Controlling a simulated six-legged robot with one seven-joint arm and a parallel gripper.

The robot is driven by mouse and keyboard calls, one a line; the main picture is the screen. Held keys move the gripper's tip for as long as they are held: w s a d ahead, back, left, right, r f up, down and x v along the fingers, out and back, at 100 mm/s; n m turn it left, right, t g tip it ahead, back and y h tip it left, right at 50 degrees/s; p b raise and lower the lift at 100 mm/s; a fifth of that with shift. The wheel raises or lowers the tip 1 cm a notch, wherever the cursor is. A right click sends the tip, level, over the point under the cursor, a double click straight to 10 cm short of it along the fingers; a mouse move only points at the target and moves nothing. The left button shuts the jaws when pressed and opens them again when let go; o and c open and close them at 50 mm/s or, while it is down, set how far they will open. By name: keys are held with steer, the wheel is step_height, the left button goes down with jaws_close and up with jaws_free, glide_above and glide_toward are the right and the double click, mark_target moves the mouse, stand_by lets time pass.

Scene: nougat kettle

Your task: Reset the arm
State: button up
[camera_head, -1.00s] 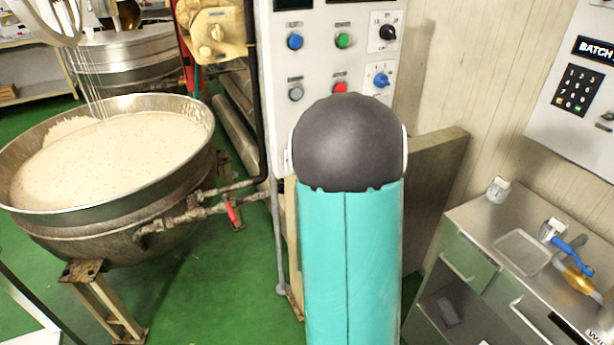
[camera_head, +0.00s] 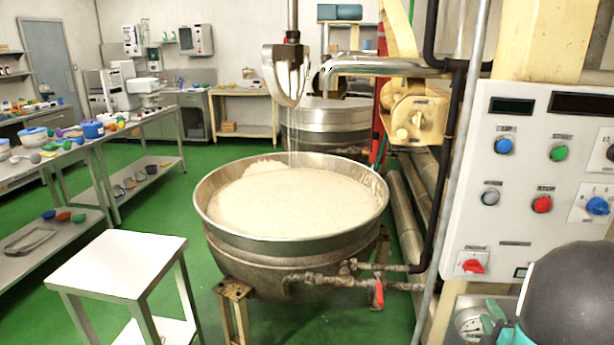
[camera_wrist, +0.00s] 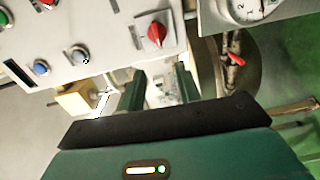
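My arm's dark rounded joint and teal link (camera_head: 580,300) show at the lower right of the head view, in front of the control panel (camera_head: 480,238). My gripper (camera_wrist: 158,84) shows only in the wrist view. Its two green fingers stand apart with a gap between them, and I see nothing held. Beyond the fingers, the wrist view shows the panel (camera_wrist: 105,30) turned on its side, with a red switch (camera_wrist: 157,33) and a round gauge (camera_wrist: 248,9). The gripper's distance from the panel is hard to tell.
A large kettle (camera_head: 290,238) of pale mix stands mid-view, with a whisk head (camera_head: 286,75) above it and pipes with a red valve handle (camera_head: 379,293) at its side. A white-topped stand (camera_head: 118,263) is at front left. Benches with bowls (camera_head: 90,140) line the left. Green floor lies between.

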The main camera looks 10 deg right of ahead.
steer(key=w+a+r+m+g+y, duration=0.1)
steer(key=w+a+r+m+g, duration=0.15)
steer(key=a+m, duration=0.3)
steer(key=w+a+r+m+g, duration=0.1)
steer(key=a+r+m+g, duration=0.25)
steer(key=a, duration=0.35)
steer(key=s+a+r+m+g+y, duration=0.3)
steer(key=s+a+m+g+y, duration=0.1)
steer(key=s+a, duration=1)
steer(key=a+m+g, duration=0.1)
steer(key=a, duration=0.3)
steer(key=shift+s+a+r, duration=0.2)
steer(key=shift+s+a, duration=0.05)
steer(key=shift+s, duration=0.1)
